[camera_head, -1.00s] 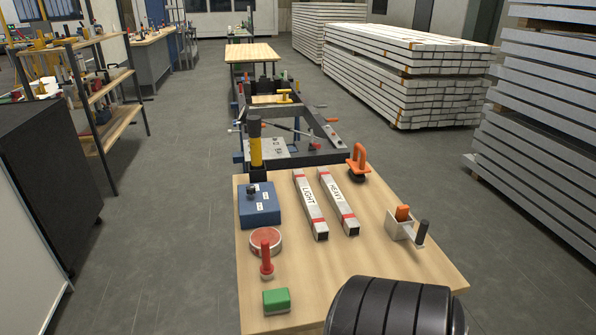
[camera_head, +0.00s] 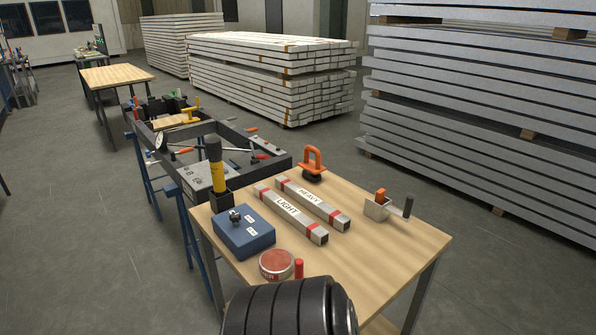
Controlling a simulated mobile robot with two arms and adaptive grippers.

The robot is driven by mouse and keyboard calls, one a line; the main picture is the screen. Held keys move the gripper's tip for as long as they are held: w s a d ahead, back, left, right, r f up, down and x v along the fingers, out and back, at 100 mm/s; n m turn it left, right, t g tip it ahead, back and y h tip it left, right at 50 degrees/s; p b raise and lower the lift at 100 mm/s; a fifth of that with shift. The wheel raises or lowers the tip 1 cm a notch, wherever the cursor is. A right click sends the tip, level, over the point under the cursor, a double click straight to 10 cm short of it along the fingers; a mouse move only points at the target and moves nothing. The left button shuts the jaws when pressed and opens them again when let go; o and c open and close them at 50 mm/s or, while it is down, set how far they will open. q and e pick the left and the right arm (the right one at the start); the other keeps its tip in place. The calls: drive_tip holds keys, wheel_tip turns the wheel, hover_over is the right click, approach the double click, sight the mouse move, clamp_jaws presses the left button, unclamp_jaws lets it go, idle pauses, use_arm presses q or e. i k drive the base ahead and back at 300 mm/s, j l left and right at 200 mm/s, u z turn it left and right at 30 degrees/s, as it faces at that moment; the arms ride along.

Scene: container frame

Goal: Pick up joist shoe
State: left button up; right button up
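No part is clearly recognisable as the joist shoe. A small pale, box-like piece (camera_head: 377,208) with an orange part on top and a dark handle beside it lies on the right of the wooden table (camera_head: 400,244); I cannot tell whether it is the joist shoe. Neither of my grippers is in view. A black ribbed part, apparently of my own arm, covers the table's near edge at the bottom.
The table also holds LIGHT (camera_head: 289,214) and HEAVY (camera_head: 313,203) bars, an orange-handled tool (camera_head: 313,164), a blue box (camera_head: 243,232) and a red round tin (camera_head: 277,264). A dark frame (camera_head: 150,136) stands behind. Stacked beams (camera_head: 270,70) line the back.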

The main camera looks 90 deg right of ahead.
sight(377, 212)
drive_tip(key=i+z, duration=0.25)
drive_tip(key=z, duration=0.2)
drive_tip(key=i+z, duration=0.3)
drive_tip(key=z, duration=0.15)
drive_tip(key=i+j+z, duration=0.15)
drive_tip(key=z, duration=0.3)
drive_tip(key=i+j+z, duration=0.25)
drive_tip(key=z, duration=0.2)
drive_tip(key=i, duration=0.1)
